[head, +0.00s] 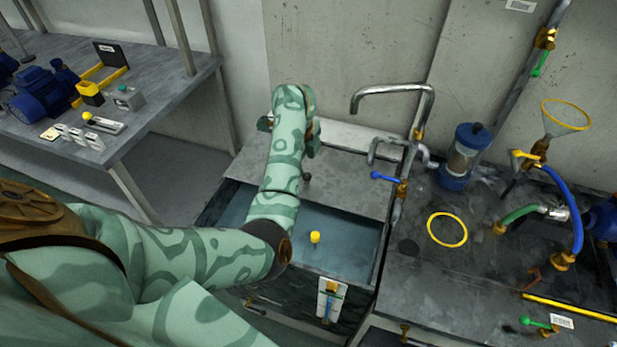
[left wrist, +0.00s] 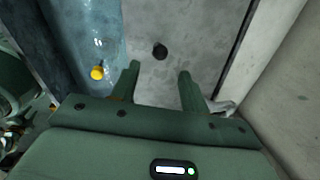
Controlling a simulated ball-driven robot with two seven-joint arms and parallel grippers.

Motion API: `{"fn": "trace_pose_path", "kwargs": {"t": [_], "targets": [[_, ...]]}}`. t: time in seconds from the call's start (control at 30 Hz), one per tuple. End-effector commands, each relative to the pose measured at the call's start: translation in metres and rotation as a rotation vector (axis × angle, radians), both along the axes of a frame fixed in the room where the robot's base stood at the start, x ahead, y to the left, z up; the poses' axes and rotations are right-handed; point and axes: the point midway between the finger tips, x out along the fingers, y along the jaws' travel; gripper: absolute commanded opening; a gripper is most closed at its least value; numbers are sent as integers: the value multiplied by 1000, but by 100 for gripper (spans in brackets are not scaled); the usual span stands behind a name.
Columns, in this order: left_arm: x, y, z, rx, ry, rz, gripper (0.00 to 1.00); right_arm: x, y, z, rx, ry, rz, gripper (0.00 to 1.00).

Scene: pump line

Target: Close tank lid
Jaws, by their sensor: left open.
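The tank (head: 375,262) is open at the front, with blue water inside. Its grey lid (head: 345,180) covers the back part, and a dark knob (head: 307,177) stands on the lid near its front edge. A small yellow float (head: 315,237) sits in the water. My left gripper (head: 290,124) is over the back of the lid, mostly hidden by my own forearm. In the left wrist view my left gripper (left wrist: 158,70) is open and empty, with the knob (left wrist: 160,51) just beyond and between its fingertips. The lid (left wrist: 190,45) and float (left wrist: 97,73) also show there. My right gripper is not in view.
A bent steel spout (head: 395,88) and a blue-handled valve (head: 385,177) stand right of the lid. The bench at right (head: 420,290) bears a yellow ring (head: 447,230), a funnel (head: 566,117) and hoses. A table (head: 165,90) with a blue pump is at left. A wall stands behind.

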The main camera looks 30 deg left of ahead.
Motion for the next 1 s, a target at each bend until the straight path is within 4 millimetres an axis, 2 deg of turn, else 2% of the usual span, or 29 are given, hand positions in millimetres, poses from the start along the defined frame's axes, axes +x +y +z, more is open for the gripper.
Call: {"fn": "trace_pose_path", "kwargs": {"t": [0.03, 0.1, 0.3, 0.7, 0.87, 1.0], "targets": [[2, 1, -18, 1, 5, 0, 45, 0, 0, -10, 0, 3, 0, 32], [5, 1, -33, 2, 5, -1, 45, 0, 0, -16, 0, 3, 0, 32], [11, 1, -59, 2, 2, -1, 45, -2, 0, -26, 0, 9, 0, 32], [13, 1, -64, 2, -1, 0, 45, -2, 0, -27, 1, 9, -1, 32], [13, 1, -64, 3, -1, 0, 1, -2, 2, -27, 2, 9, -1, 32], [13, 1, -64, 3, 0, 0, 0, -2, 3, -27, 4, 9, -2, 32]]}}
